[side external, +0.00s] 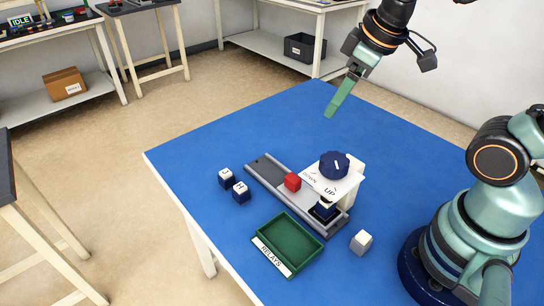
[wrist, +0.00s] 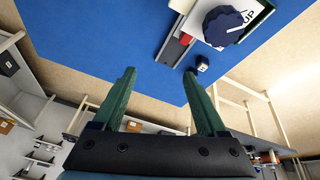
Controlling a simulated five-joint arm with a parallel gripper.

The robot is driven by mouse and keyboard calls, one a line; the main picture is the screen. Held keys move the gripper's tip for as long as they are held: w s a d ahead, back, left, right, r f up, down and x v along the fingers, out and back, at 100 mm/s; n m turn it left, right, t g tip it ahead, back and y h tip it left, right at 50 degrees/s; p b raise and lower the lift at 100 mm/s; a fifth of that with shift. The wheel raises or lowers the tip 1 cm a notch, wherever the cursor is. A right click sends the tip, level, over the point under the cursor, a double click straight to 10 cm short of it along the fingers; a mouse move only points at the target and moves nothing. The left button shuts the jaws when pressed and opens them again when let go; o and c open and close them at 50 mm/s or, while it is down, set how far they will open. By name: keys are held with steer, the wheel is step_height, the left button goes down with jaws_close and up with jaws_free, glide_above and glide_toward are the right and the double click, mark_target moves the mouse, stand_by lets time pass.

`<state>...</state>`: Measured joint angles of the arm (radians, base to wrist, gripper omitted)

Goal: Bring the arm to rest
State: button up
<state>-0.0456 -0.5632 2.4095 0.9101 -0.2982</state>
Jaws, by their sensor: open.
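My gripper (side external: 340,95) is raised above the far part of the blue table, pointing down and to the left, with nothing in it. In the wrist view my gripper (wrist: 160,85) shows two green fingers spread wide apart with empty space between them. The arm reaches up and over from its base at the right of the table. The fingers are clear of everything on the table.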

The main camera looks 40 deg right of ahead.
steer(key=m, duration=0.1)
steer(key=s+d+r+m, duration=0.1)
steer(key=m+t, duration=0.1)
steer(key=m, duration=0.1)
steer(key=shift+s+d+r, duration=0.15)
steer(key=shift+s+d, duration=0.05)
steer(key=shift+s, duration=0.1)
